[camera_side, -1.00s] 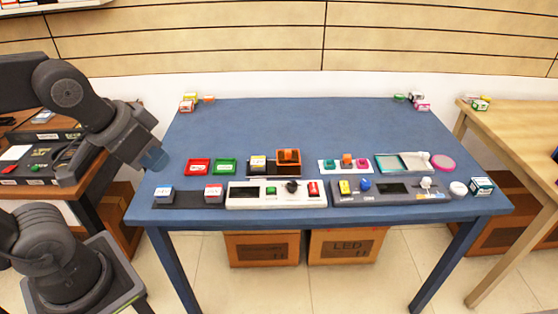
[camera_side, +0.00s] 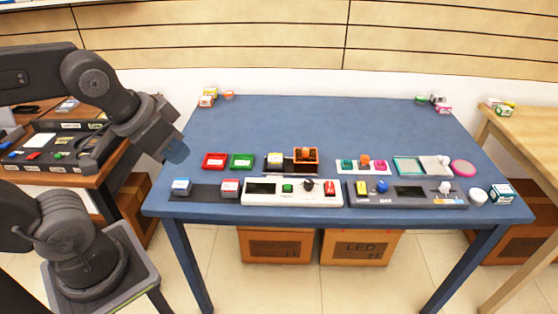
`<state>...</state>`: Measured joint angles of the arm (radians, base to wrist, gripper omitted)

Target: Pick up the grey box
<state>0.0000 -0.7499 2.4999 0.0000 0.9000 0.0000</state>
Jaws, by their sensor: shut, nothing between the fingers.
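A small grey-blue box (camera_side: 181,187) with a pale top stands at the left end of a dark strip near the front left of the blue table (camera_side: 330,122). A second small box (camera_side: 229,188), with red and white on top and greyish sides, stands at the strip's right end. I cannot tell for sure which one is the grey box. My gripper (camera_side: 176,152) hangs over the table's left edge, above and behind the left box and apart from it. Its fingers are shut and nothing shows in them.
A red tray (camera_side: 215,160) and a green tray (camera_side: 242,161) lie right of my gripper. A white panel (camera_side: 264,188) and a dark panel (camera_side: 410,191) line the front edge. An orange-brown holder (camera_side: 306,158) stands behind them. The table's rear middle is clear.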

